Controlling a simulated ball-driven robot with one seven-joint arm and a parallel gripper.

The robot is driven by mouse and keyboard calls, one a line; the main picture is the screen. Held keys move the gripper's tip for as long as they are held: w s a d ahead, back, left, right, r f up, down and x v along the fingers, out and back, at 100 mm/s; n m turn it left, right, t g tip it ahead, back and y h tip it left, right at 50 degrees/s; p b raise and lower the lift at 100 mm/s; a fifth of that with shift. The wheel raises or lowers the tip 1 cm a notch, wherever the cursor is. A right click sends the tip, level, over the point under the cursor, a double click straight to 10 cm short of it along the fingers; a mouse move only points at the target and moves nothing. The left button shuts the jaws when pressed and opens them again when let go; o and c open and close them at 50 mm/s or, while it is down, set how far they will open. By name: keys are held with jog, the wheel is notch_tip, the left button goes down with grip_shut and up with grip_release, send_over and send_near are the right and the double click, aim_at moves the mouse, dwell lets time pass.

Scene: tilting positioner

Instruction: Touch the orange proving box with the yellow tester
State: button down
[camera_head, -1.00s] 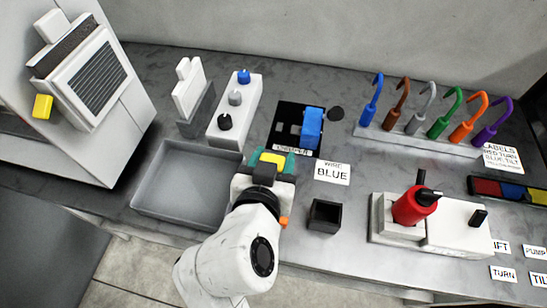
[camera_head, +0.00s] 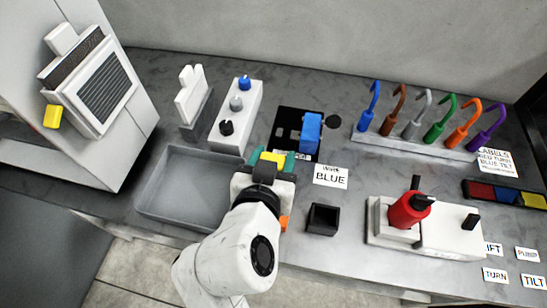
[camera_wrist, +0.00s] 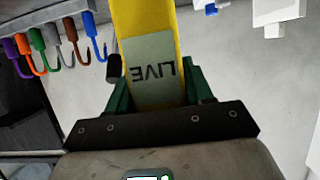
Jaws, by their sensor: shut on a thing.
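My gripper (camera_head: 265,167) is shut on the yellow tester (camera_head: 273,158), above the bench near the front edge of the black panel. In the wrist view the tester (camera_wrist: 150,25) stands up between the green fingers, with a grey-green label reading LIVE, upside down. A small orange patch (camera_head: 284,223) shows at the right side of my wrist in the head view. I cannot tell whether it is the proving box, as my arm hides what lies behind it. No whole orange box shows in either view.
A grey tray (camera_head: 170,205) lies left of my gripper. A blue block (camera_head: 311,132) stands on the black panel, right behind the gripper. A black open box (camera_head: 322,218) and a red-knobbed white unit (camera_head: 440,232) are on the right. Coloured hooks (camera_head: 439,130) stand at the back.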

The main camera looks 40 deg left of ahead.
jog(key=shift+r+p, duration=1.5)
jog(key=shift+r, duration=0.6)
